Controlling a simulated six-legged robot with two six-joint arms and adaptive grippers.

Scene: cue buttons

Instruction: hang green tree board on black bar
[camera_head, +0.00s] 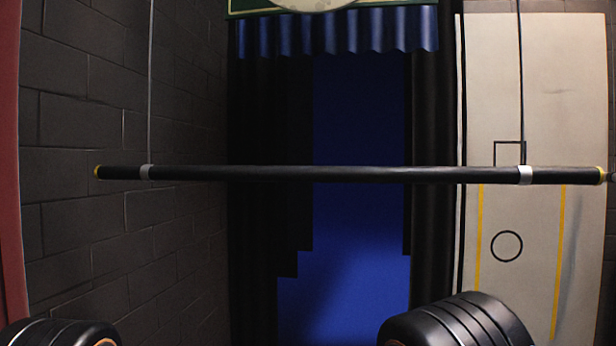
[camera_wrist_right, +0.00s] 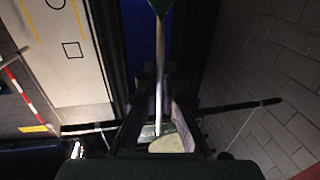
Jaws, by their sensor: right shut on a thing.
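The black bar (camera_head: 330,174) hangs level on two thin lines across the head view, with a pale band near each end. It also shows in the right wrist view (camera_wrist_right: 240,106), behind my right gripper. My right gripper (camera_wrist_right: 160,82) is shut on the green tree board (camera_wrist_right: 159,40), seen nearly edge-on as a pale strip with a little green at the top edge of the picture. The tree picture is not visible. The gap between board and bar cannot be judged. My left gripper is not in view.
A blue curtain (camera_head: 360,140) with black drapes hangs behind the bar. A dark brick wall (camera_head: 90,130) stands at left, and a pale panel (camera_head: 585,120) with yellow lines at right. A red and white striped pole (camera_wrist_right: 28,98) shows in the wrist view. Space around the bar looks clear.

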